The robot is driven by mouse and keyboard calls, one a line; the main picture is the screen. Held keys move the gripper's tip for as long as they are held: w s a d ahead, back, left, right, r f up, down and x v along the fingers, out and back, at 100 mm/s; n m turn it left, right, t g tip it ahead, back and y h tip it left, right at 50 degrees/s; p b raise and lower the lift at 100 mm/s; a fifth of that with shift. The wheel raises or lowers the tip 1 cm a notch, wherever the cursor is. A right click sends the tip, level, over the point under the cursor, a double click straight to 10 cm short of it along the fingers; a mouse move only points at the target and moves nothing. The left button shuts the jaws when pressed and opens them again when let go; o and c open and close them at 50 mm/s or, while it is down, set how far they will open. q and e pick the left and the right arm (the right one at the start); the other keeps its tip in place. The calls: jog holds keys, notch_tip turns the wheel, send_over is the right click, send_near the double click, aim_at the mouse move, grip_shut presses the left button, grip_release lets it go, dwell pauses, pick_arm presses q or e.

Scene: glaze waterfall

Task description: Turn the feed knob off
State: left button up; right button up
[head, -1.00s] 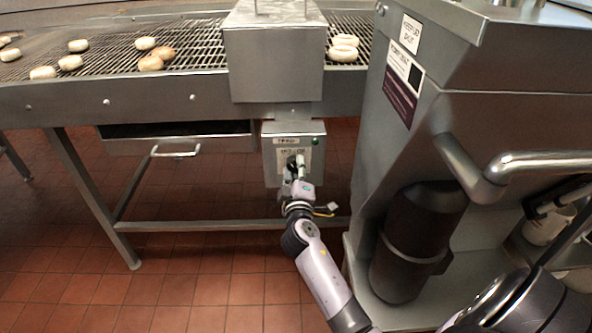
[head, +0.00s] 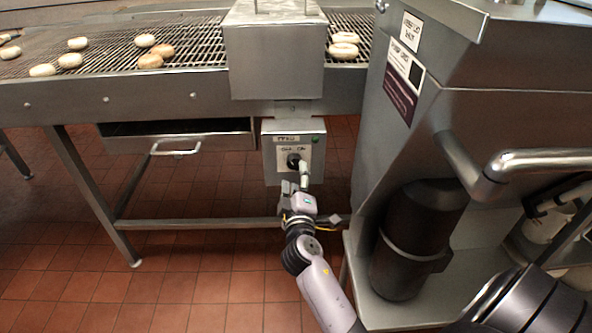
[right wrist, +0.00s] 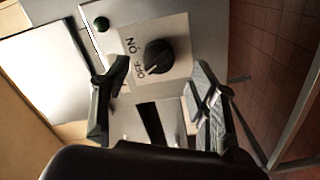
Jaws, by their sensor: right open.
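The feed knob (head: 293,160) is a round black knob on the front of a grey control box (head: 270,170) under the conveyor. In the right wrist view the knob (right wrist: 158,55) sits on a pale plate marked ON and OFF, and its light pointer mark appears to face OFF. My right gripper (head: 296,183) is open and empty, just below and in front of the knob. In the right wrist view its fingers (right wrist: 160,85) are spread to either side, apart from the knob. My left gripper is not in view.
A green light (right wrist: 101,24) is on the box beside the plate. The wire conveyor (head: 190,50) carries several pale rings above. A large steel machine (head: 480,120) with a handle and a black cylinder (head: 415,240) stands close on the right. Floor to the left is clear.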

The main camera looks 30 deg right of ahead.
jog(key=v, duration=0.7)
jog(key=shift+s, duration=0.2)
jog(key=shift+a, duration=0.1)
